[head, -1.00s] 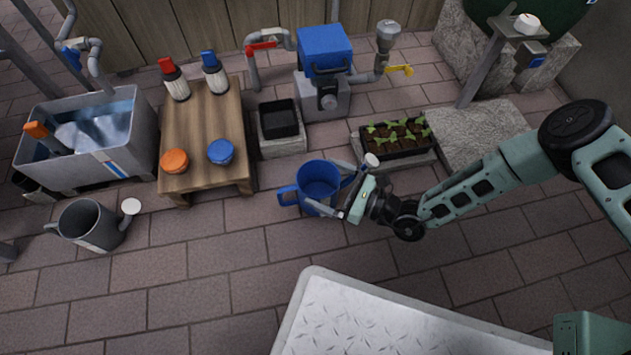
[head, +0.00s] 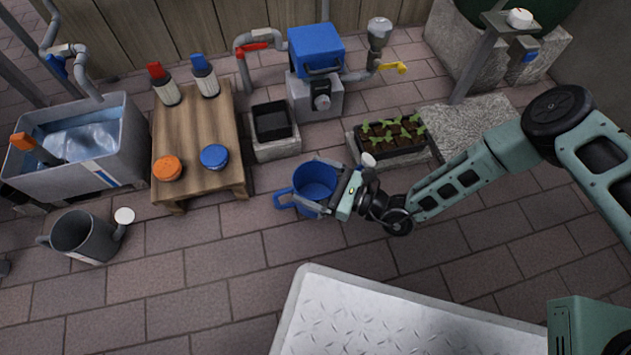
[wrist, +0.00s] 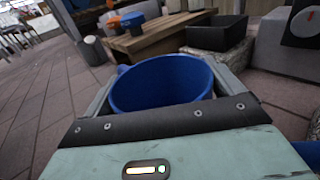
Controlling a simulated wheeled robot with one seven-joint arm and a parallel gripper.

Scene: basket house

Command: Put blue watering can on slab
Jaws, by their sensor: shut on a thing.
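The blue watering can (head: 315,182) stands upright on the paving in the middle of the head view, its handle to the left and its pale spout head (head: 368,160) to the right. In the wrist view the can's open blue body (wrist: 160,85) sits between the two fingers. My gripper (head: 327,190) is shut on the can's body from the right side. The can appears to be on or very near the ground. A rough grey stone slab (head: 472,118) lies flat at the right, behind my arm, partly hidden by it.
A planter of seedlings (head: 392,135) lies between the can and the slab. A wooden table (head: 190,135) with bottles and lids stands left. A grey watering can (head: 85,238) is at far left. A black tray (head: 272,120) and blue-topped pump (head: 317,60) stand behind.

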